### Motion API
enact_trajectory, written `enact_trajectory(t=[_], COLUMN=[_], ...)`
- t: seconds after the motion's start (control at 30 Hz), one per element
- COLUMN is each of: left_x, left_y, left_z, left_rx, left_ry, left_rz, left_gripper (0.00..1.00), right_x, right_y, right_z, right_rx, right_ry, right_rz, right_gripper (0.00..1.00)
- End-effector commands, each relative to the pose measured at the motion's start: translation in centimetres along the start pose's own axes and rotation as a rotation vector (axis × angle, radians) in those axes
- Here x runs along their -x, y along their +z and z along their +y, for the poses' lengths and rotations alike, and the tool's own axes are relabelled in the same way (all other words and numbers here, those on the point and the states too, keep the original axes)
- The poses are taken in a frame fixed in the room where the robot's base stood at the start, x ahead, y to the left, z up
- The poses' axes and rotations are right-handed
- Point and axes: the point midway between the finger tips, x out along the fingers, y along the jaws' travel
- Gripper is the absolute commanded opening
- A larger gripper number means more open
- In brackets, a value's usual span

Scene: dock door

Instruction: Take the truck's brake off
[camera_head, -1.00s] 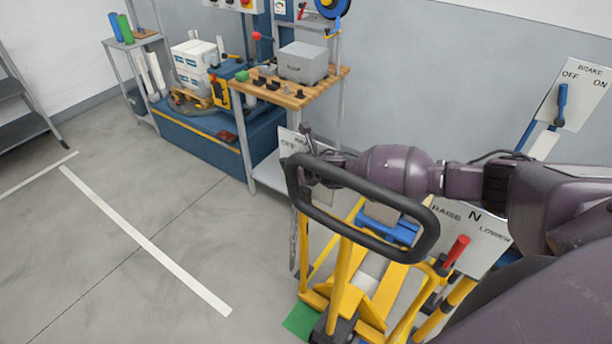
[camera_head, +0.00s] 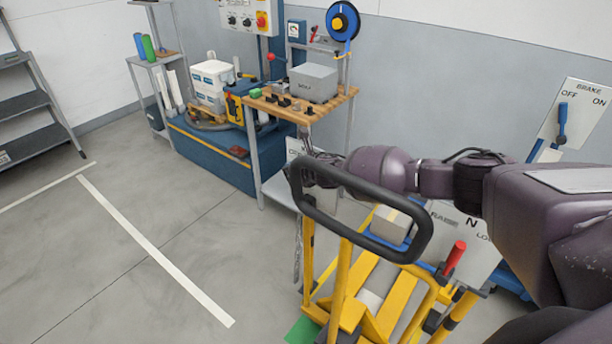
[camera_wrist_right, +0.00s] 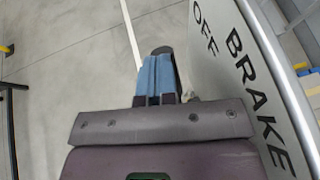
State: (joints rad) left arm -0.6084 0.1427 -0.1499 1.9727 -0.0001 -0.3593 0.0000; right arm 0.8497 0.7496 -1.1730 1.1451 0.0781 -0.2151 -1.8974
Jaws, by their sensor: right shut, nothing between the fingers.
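The yellow truck (camera_head: 340,290) has a black loop handle (camera_head: 425,240) and a red-gripped lever (camera_head: 456,252) beside a RAISE/N/LOWER plate (camera_head: 446,212). At the right, a BRAKE plate (camera_head: 578,98) marked OFF and ON carries a blue lever (camera_head: 562,122) standing nearer OFF. A second, partly hidden plate (camera_head: 293,148) is behind my right gripper (camera_head: 308,148), which is shut and empty by the handle's upper left corner. In the right wrist view the shut fingers (camera_wrist_right: 157,75) look blue, beside a close BRAKE/OFF plate (camera_wrist_right: 235,95). I cannot tell whether they touch anything. My left gripper is out of view.
A wooden-topped bench (camera_head: 290,108) with a grey box (camera_head: 313,82) stands behind the handle. A grey shelf (camera_head: 35,105) is at the far left. The floor at the left is clear, with white lines (camera_head: 150,245).

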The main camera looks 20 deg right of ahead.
Motion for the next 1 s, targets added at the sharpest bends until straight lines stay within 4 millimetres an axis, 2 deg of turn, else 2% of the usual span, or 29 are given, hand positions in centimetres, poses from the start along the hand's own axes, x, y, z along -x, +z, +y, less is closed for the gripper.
enact_trajectory(t=[0.17,0.33,1.0], left_x=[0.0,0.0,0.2], left_y=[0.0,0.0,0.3], left_z=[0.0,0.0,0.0], left_rx=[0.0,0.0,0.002], left_ry=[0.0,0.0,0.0], left_rz=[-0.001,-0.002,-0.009], left_gripper=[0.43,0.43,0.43], right_x=[0.2,1.4,9.8], right_y=[0.0,-0.1,0.0], right_z=[0.0,-0.1,-0.1], right_rx=[0.0,0.0,0.001], right_ry=[-0.001,0.0,-0.001], right_rz=[0.0,0.001,0.0], right_gripper=[0.0,0.0,0.0])
